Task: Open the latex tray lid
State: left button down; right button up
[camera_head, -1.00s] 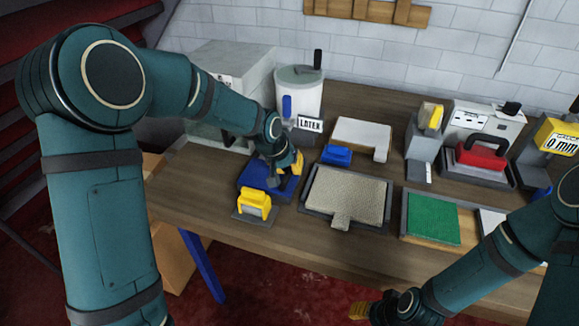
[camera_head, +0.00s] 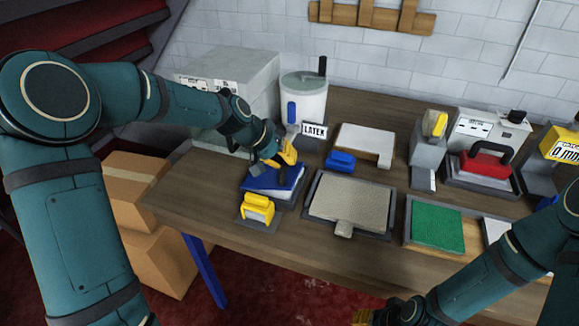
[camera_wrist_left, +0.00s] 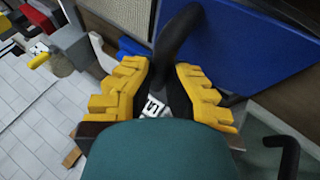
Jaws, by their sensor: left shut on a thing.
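The latex tray has a blue lid (camera_head: 270,182), left of centre on the wooden bench, with a pale tray edge (camera_head: 284,203) showing under it. The lid also fills the upper right of the left wrist view (camera_wrist_left: 235,45). My left gripper (camera_head: 285,155) is at the lid's back edge. In the left wrist view its yellow fingers (camera_wrist_left: 160,95) are shut on the lid's black curved handle (camera_wrist_left: 178,38). The lid looks tilted, its back side higher; its exact angle is unclear. My right gripper (camera_head: 364,314) is partly cut off at the bottom edge, its jaws unclear.
A white pot with a LATEX label (camera_head: 314,130) stands behind the tray. A beige mat in a grey tray (camera_head: 350,198) and a blue-handled block (camera_head: 341,162) are to the right. Cardboard boxes (camera_head: 160,255) stand left below the bench.

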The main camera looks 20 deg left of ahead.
pick_arm(q)
jog(key=a+r+n+t+h, duration=0.1)
jog(key=a+r+h, duration=0.1)
jog(key=a+h, duration=0.3)
jog(key=a+r+n+t+h, duration=0.1)
jog(key=a+r+n+h, duration=0.1)
jog(key=a+h, duration=0.4)
jog(key=shift+w+a+r+b, duration=0.35)
jog(key=shift+a+r, duration=0.3)
jog(key=shift+a, duration=1.35)
jog(key=c, duration=0.9)
grip_release()
jog(key=shift+f, duration=0.1)
jog(key=v, duration=1.2)
jog(key=shift+f, duration=0.15)
